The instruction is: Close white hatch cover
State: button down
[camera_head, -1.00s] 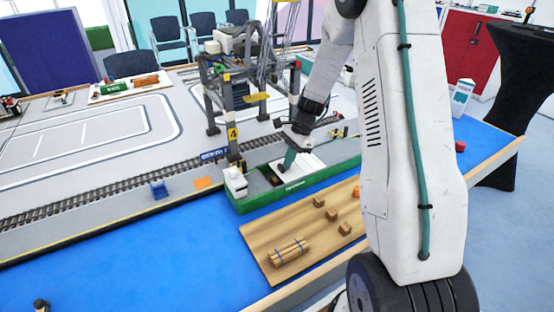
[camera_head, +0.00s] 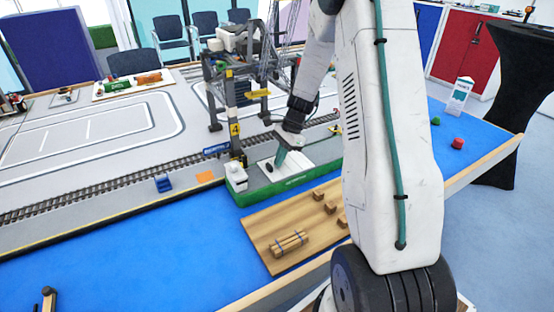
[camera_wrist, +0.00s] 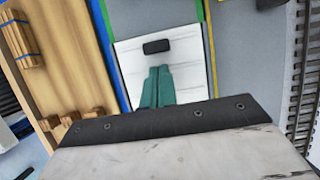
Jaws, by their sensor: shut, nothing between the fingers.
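The white hatch cover (camera_head: 302,161) lies flat on the green ship (camera_head: 292,186), with a dark handle (camera_head: 269,167) near its left end. The cover also shows in the wrist view (camera_wrist: 190,72), with the black handle (camera_wrist: 157,46) beyond my fingertips. My gripper (camera_head: 281,158) is over the cover, its teal fingers pointing down. In the wrist view my gripper (camera_wrist: 157,74) is shut and empty, just short of the handle. Whether the fingertips touch the cover cannot be told. No dark hold opening shows beside the cover; my arm hides the ship's right end.
The ship's white bridge (camera_head: 236,176) stands left of the cover. A gantry crane (camera_head: 232,100) rises behind the ship. A wooden board (camera_head: 270,222) with a bundle of sticks (camera_head: 289,242) and small blocks lies in front.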

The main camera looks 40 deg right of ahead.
aim_at(284, 165)
jog(key=d, duration=0.1)
jog(key=d+r, duration=0.1)
jog(key=d, duration=0.1)
jog(key=shift+s+d+r, duration=0.1)
jog(key=shift+s+d, duration=0.05)
jog(key=shift+d, duration=0.15)
jog(key=v, duration=0.8)
jog(key=shift+r, duration=0.4)
jog(key=shift+a, duration=0.1)
jog(key=s+a+r+n+h, duration=0.1)
jog(key=s+a+r+n, duration=0.4)
jog(key=s+a, duration=0.3)
jog(key=s+a+r+n+h, duration=0.2)
jog(key=s+a+r+n, duration=0.3)
jog(key=s, duration=0.6)
jog(key=s+a+r+n+h, duration=0.1)
jog(key=s+a+r+n, duration=0.4)
jog(key=s+a+n, duration=0.4)
jog(key=shift+s+a+t, duration=0.4)
jog(key=shift+s+a, duration=0.45)
jog(key=shift+a, duration=0.3)
